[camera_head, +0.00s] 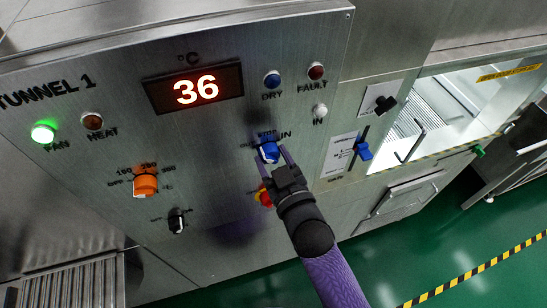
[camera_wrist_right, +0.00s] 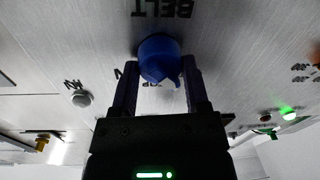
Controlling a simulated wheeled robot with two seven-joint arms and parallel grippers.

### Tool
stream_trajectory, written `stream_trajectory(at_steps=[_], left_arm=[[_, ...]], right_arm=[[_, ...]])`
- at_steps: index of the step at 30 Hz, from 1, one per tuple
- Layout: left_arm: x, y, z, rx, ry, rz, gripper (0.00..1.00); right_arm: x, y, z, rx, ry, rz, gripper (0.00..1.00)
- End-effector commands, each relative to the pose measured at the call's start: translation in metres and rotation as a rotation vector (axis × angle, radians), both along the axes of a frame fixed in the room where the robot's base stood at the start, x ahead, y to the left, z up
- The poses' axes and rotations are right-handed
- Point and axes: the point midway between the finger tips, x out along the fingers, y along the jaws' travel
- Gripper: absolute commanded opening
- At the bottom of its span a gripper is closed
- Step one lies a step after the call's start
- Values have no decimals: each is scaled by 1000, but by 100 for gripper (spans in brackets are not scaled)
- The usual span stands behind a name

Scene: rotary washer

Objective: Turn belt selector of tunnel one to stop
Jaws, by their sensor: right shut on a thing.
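The belt selector (camera_head: 269,152) is a blue knob on the steel panel marked TUNNEL 1, below the lit display. In the right wrist view the blue knob (camera_wrist_right: 159,60) sits between my fingers, under the upside-down word BELT. My right gripper (camera_head: 272,160) is shut on this knob, one finger on each side. It also shows in the right wrist view (camera_wrist_right: 160,82). The fingers and knob cover much of the lettering around it, so the exact setting is hard to read. My left gripper is not in view.
The display (camera_head: 194,88) reads 36. An orange knob (camera_head: 145,184), a small black knob (camera_head: 177,221) and a partly hidden red button (camera_head: 264,196) surround the selector. A blue lever (camera_head: 363,150) sits on a plate to the right. The green FAN lamp (camera_head: 43,133) is lit.

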Motion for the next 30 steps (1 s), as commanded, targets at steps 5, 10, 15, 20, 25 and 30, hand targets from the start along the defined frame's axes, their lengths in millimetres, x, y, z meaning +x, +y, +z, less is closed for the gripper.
stream_trajectory(at_steps=[5, 10, 15, 20, 25, 30], left_arm=[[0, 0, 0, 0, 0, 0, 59], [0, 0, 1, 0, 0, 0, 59], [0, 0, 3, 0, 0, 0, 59], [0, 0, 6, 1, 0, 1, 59], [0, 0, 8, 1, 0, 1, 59], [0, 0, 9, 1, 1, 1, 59]], right_arm=[[0, 0, 0, 1, 1, 0, 0], [0, 0, 0, 26, 10, 0, 0], [0, 0, 0, 104, 35, -1, 0], [0, -1, 0, 222, 75, -1, 0], [0, -1, -1, 363, 120, 0, 0], [0, -1, -1, 491, 162, 1, 0]])
